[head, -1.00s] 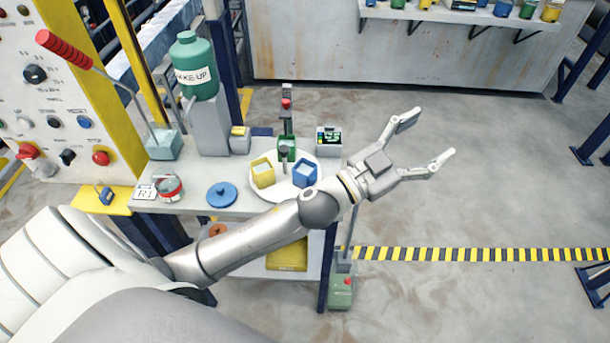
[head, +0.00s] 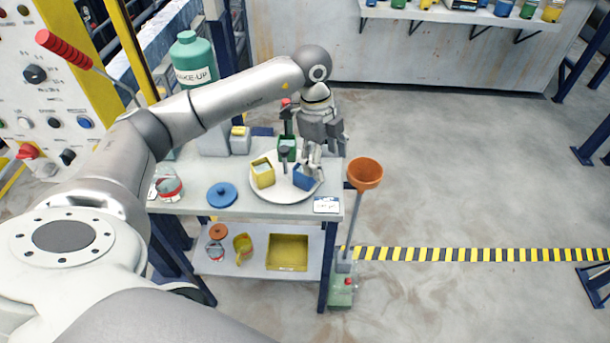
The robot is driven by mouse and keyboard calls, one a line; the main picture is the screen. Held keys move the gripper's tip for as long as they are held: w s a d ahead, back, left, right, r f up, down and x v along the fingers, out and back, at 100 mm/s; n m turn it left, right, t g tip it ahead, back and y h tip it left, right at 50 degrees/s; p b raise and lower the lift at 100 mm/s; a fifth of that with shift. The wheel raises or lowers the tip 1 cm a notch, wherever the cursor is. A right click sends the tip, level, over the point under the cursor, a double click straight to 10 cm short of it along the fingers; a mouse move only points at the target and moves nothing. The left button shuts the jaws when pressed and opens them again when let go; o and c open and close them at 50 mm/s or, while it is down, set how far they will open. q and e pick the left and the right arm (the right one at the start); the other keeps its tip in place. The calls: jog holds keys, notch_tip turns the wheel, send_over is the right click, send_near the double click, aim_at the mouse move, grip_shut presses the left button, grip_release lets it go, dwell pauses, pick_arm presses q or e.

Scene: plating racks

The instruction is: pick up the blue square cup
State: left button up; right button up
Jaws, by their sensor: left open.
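The blue square cup (head: 302,184) stands upright on a round white plate (head: 284,190) on the bench, at the plate's right side. My left gripper (head: 313,168) points down from above with its fingers open. Its fingertips are right at the cup and hide part of its top and right side. I cannot tell whether they touch it. My right gripper is not in view.
A yellow square cup (head: 263,173) and a green cup (head: 286,151) share the plate. A blue round lid (head: 221,194) and a red-banded jar (head: 169,188) lie to the left. An orange funnel (head: 365,173) stands off the bench's right edge.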

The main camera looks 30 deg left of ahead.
pick_arm(q)
jog(key=a+f, duration=0.1)
jog(key=a+f+n+y+p, duration=0.1)
jog(key=a, duration=0.1)
jog(key=a+f+y, duration=0.1)
jog(key=a+f, duration=0.1)
jog(key=shift+s+n, duration=0.15)
jog(key=shift+n, duration=0.15)
jog(key=shift+f+p, duration=0.55)
jog(key=shift+p, duration=0.05)
jog(key=f, duration=0.1)
jog(key=f+p, duration=0.1)
jog(key=f, duration=0.1)
jog(key=shift+w+f, duration=0.2)
jog(key=shift+f, duration=0.1)
jog(key=shift+f+p, duration=0.3)
jog(key=shift+f, duration=0.1)
jog(key=shift+c, duration=0.2)
jog(key=c, duration=1.1)
